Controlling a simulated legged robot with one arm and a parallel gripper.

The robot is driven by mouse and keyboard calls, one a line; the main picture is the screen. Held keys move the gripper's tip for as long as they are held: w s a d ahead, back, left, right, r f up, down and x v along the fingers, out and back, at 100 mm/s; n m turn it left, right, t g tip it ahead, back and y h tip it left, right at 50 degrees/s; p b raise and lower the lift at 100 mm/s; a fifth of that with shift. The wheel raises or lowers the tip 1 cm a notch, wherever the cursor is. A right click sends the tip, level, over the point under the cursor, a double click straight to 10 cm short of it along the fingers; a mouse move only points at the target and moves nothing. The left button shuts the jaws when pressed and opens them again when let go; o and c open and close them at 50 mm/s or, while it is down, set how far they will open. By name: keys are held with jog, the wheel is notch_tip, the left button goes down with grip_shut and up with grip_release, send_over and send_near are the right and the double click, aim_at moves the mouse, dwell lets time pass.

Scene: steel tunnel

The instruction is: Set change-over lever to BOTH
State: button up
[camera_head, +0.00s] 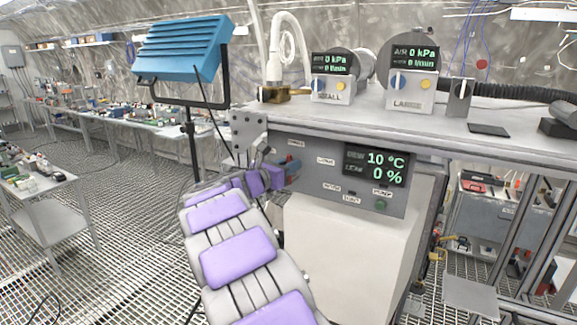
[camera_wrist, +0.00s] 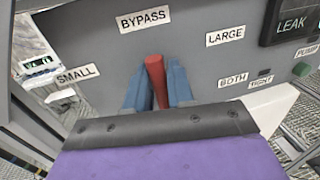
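The change-over lever (camera_wrist: 156,78) is red and shows in the wrist view, pointing up toward the BYPASS label (camera_wrist: 144,19). My gripper (camera_wrist: 159,82) has its two blue fingers close on either side of the lever and appears shut on it. The BOTH label (camera_wrist: 233,80) is to the right of the lever, below the LARGE label (camera_wrist: 225,36). The SMALL label (camera_wrist: 75,75) is at the left.
The panel's display (camera_head: 376,166) reads 10 °C and 0 %, with a green button (camera_head: 380,205) below it. Above, the bench (camera_head: 370,120) carries the SMALL and LARGE gauges, both reading 0 kPa. A blue lamp (camera_head: 183,48) on a stand is close to my arm's left.

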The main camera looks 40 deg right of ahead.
aim_at(311, 187)
grip_shut()
